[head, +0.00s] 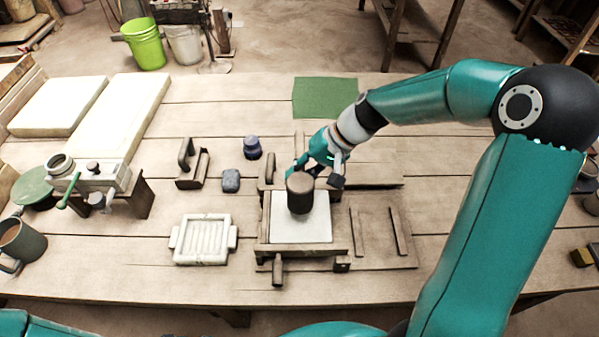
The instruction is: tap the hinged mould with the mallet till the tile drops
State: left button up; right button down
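The mould (342,246) is a brown wooden frame on the table, with a pale flat slab (300,231) filling it. A short wooden handle (278,270) sticks out at its front. A dark brown cylinder, which looks like the mallet (300,194), stands upright over the slab's back part; I cannot tell whether it touches. My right gripper (318,171) is right behind the cylinder, its fingers around the cylinder's back side and seemingly closed on it. The contact is partly hidden. My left gripper is out of view.
A white ribbed tray (203,240) lies left of the mould. A grey block (231,181), a dark blue pot (252,147) and a wooden tool (192,166) stand behind it. A wooden board with strips (379,240) lies right. A green mat (324,97) lies at the back.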

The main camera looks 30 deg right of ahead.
notch_tip(320, 180, down, 5)
jog(key=b, duration=0.4)
jog(key=shift+r+b, duration=0.15)
jog(key=shift+b, duration=0.15)
notch_tip(320, 180, up, 4)
jog(key=p, duration=0.3)
jog(key=shift+r, duration=0.15)
jog(key=shift+r+p, duration=0.35)
jog(key=shift+p, duration=0.05)
jog(key=shift+f, duration=0.1)
jog(key=shift+f, duration=0.1)
notch_tip(320, 180, down, 5)
jog(key=b, duration=0.5)
jog(key=shift+f, duration=0.15)
jog(key=shift+r+p, duration=0.3)
jog(key=shift+r, duration=0.25)
jog(key=shift+r+p, duration=1.65)
jog(key=shift+r, duration=0.55)
